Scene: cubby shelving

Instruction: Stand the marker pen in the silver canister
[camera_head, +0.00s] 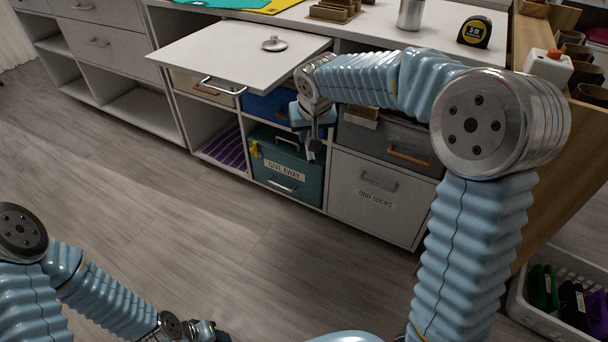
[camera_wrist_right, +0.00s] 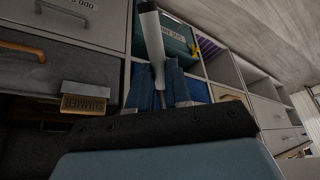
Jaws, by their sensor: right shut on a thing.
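The silver canister (camera_head: 411,14) stands upright on the counter top at the back, cut by the top edge of the head view. My right gripper (camera_head: 312,128) points down in front of the cubbies, below counter height. In the head view the pen (camera_head: 314,146) hangs below the fingers, small and partly hidden. My left gripper (camera_head: 208,331) is at the bottom edge, too cut off to show its fingers.
A pulled-out white board (camera_head: 225,60) left of my right gripper carries a round silver lid (camera_head: 274,44). A teal "GIVE AWAY" box (camera_head: 285,170) and an "ODD SOCKS" drawer (camera_head: 375,195) are below. A tape measure (camera_head: 475,32) stands right of the canister.

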